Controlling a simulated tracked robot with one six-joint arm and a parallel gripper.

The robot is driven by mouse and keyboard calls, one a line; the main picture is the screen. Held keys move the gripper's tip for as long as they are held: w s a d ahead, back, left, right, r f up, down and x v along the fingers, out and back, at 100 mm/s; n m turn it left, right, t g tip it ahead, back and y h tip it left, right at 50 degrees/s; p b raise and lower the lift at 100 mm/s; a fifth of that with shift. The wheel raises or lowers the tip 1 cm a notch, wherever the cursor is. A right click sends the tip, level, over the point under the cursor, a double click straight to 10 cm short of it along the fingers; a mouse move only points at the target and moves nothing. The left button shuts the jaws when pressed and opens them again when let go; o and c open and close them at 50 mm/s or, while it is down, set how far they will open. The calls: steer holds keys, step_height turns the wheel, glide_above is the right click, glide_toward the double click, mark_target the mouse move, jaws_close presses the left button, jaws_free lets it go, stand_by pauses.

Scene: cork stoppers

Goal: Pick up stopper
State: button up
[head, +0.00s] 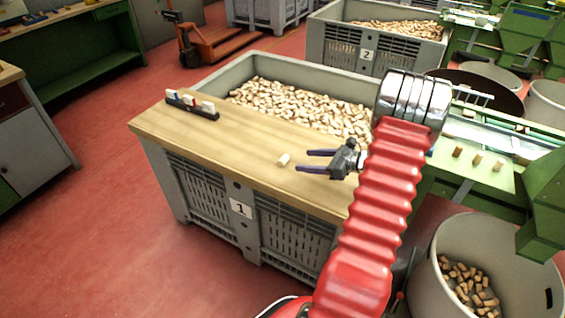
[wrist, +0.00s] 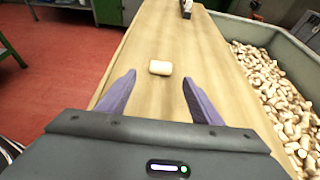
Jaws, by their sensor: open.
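A pale cork stopper (head: 283,159) lies on its side on the wooden board (head: 240,166) in the head view. It also shows in the wrist view (wrist: 160,68), ahead of the fingertips and roughly midway between their lines. My gripper (head: 306,161) is open and empty, with its two purple fingers pointing left toward the stopper in the head view. The fingers (wrist: 157,78) also show in the wrist view, spread apart. The stopper appears just beyond the fingertips, with a small gap between. I cannot tell the exact height of the fingers above the board.
The board lies across grey crate 1 (head: 241,208), which is full of corks (head: 300,106). A black rack with small upright pieces (head: 192,105) stands at the board's far left. A round bin with corks (head: 440,240) stands at right. The board around the stopper is clear.

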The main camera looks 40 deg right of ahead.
mark_target(286, 159)
steer(key=x, duration=0.5)
steer(key=shift+x, duration=2.6)
steer(key=shift+d+f, duration=0.1)
steer(key=shift+d, duration=0.05)
steer(key=shift+c, duration=0.4)
steer(key=c, duration=1)
steer(key=shift+c, duration=0.2)
step_height(286, 159, up, 10)
